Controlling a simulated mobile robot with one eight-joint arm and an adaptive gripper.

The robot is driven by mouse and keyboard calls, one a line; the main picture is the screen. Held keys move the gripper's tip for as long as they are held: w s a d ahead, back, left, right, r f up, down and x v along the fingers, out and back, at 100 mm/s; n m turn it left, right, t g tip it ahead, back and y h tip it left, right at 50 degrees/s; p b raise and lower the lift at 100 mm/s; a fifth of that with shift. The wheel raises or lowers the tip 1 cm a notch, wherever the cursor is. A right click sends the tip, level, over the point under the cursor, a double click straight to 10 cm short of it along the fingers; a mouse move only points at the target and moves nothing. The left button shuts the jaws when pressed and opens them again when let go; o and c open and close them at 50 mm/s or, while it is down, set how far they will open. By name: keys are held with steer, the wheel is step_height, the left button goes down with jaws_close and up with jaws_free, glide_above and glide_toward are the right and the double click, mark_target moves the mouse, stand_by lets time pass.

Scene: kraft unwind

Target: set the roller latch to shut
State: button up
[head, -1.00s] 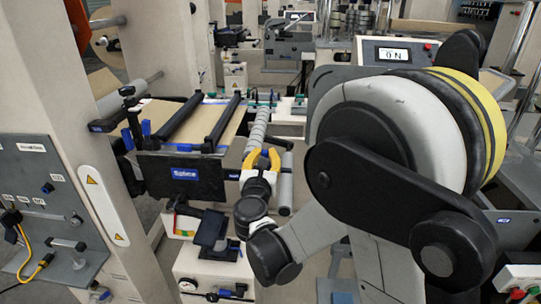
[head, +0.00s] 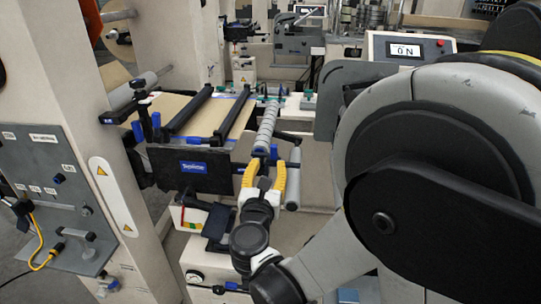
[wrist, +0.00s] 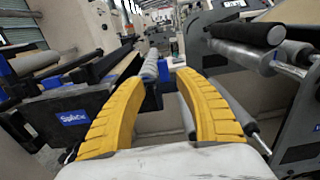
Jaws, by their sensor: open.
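A grey segmented roller (head: 268,126) runs away from my gripper, beside the splice table. It also shows in the wrist view (wrist: 150,68). A small blue and dark part (head: 262,150) sits at the roller's near end; I cannot tell for certain whether it is the roller latch or how it is set. My gripper (head: 267,165) has its two yellow fingers apart and points at that near end. In the wrist view the open fingers (wrist: 162,85) frame the roller end, with nothing visibly held. Contact cannot be told.
The splice table (head: 212,117) with black bars and a labelled dark front plate (head: 185,172) lies left of my gripper. A second, smooth grey roller (head: 293,182) is close on the right. A display reading 0 N (head: 405,50) stands behind at right.

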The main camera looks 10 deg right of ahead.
steer(key=v, duration=0.3)
steer(key=s+d+f+m+g, duration=0.3)
steer(key=s+d+m+g, duration=0.3)
steer(key=d+m, duration=0.7)
steer(key=s+a+m+g+y, duration=0.2)
steer(key=s+m, duration=0.5)
steer(key=m, duration=0.2)
steer(key=s+a+f+m+g+y, duration=0.1)
steer(key=s+a+m+g+y, duration=0.1)
steer(key=s+m, duration=0.5)
steer(key=m+y, duration=0.1)
steer(key=m, duration=0.2)
steer(key=shift+f+y, duration=0.2)
steer(key=shift+y, duration=0.1)
